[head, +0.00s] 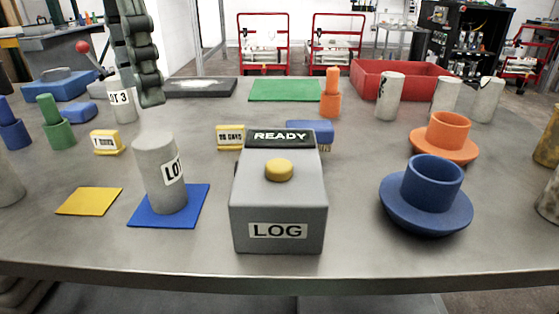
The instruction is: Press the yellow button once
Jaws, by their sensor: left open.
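The yellow button (279,170) sits on the sloped top of a grey box (279,215) near the front middle of the table. The box bears a "LOG" label on its front and a dark "READY" sign (281,137) at its back. My left gripper (150,98) hangs down at the upper left, to the left of the button and above the table. It is open and nothing shows between its fingers. It is apart from the button. My right gripper is not in view.
A grey cylinder (157,160) stands on a blue mat (198,198) left of the box, below my left gripper. A blue cup on a saucer (425,215) is at the right. A green mat (284,90) and red tray (400,80) lie behind.

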